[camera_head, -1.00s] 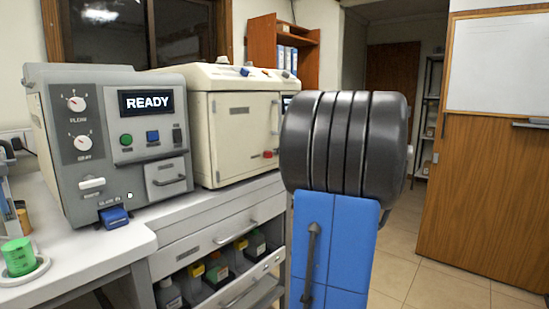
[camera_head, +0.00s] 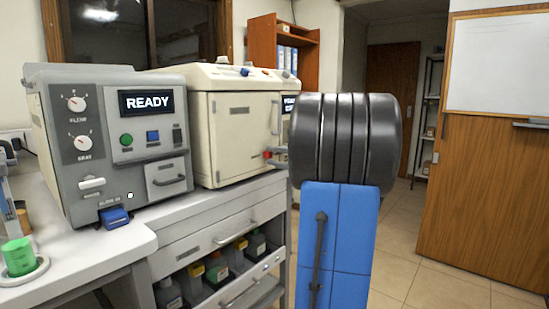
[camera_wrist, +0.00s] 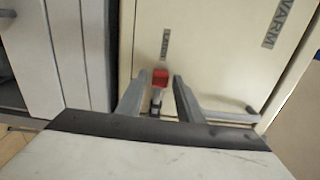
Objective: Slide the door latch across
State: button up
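The door latch (camera_wrist: 160,78) is a small red block on the front of the cream cabinet (camera_head: 240,135). In the head view the red latch (camera_head: 267,155) is at the right edge of the cabinet door. My gripper (camera_wrist: 160,76) is open in the wrist view. Its two grey fingers are on either side of the red block, with a narrow gap visible on each side. I cannot tell whether either finger touches it.
A grey instrument (camera_head: 110,140) showing READY stands left of the cabinet on the bench. A drawer unit (camera_head: 215,240) with bottles is below. A door handle (camera_head: 277,117) is above the latch. The floor (camera_head: 425,255) to the right is clear.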

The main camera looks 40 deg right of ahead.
aim_at(275, 153)
grip_shut()
jog(key=shift+w+d, duration=0.1)
jog(key=shift+d, duration=1.8)
jog(key=shift+o, duration=1.5)
grip_release()
jog(key=shift+d, duration=0.1)
jog(key=s+d, duration=0.1)
jog(key=s, duration=1.6)
jog(key=shift+s+d, duration=0.15)
jog(key=shift+s, duration=0.05)
